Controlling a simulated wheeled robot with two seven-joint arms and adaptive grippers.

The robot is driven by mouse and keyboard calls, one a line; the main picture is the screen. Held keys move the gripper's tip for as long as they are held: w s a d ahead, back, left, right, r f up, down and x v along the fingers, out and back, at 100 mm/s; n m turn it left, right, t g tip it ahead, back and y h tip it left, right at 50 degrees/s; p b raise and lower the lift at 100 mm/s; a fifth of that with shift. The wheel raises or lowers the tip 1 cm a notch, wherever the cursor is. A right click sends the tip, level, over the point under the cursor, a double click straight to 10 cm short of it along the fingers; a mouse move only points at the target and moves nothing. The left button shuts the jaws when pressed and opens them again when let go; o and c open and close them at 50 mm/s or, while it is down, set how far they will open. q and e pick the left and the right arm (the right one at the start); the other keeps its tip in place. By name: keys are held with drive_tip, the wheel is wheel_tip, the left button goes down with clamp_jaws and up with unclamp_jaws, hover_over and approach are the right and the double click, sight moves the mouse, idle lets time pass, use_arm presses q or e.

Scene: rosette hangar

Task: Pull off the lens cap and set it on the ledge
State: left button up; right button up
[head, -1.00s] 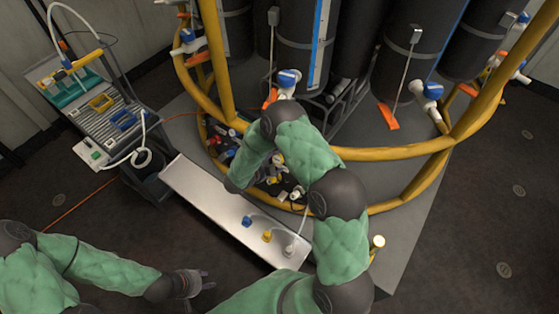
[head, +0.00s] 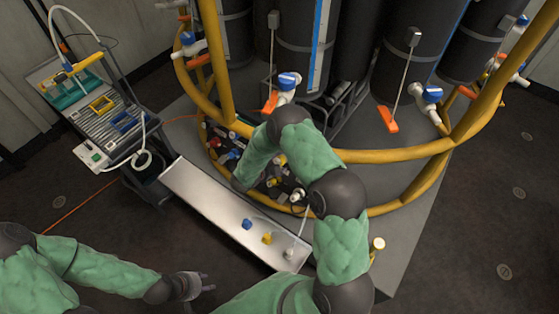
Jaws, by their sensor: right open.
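The long pale ledge (head: 195,188) runs diagonally in front of the yellow-railed frame. A blue piece (head: 247,224), a yellow piece (head: 267,238) and a white piece (head: 289,254) stand near its lower right end. I cannot make out the lens cap for certain. My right arm reaches over the cluster of small fittings (head: 217,140) behind the ledge. My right gripper (head: 239,187) is at the arm's lower end, mostly hidden by the wrist, beside the ledge's back edge. It is open; nothing shows in it. My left gripper (head: 205,283) is open and empty, in front of the ledge.
A cart (head: 105,115) with trays and a hose stands at the left. The yellow rail (head: 390,154) curves around tall black cylinders (head: 408,70), with blue-and-white valves (head: 289,82) among them. An orange cable (head: 75,206) crosses the floor.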

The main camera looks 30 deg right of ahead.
sight(277, 162)
idle(0.5)
clamp_jaws()
drive_tip(key=shift+a+r, duration=0.15)
drive_tip(key=shift+p+v, duration=1.55)
drive_tip(key=shift+v, duration=1.25)
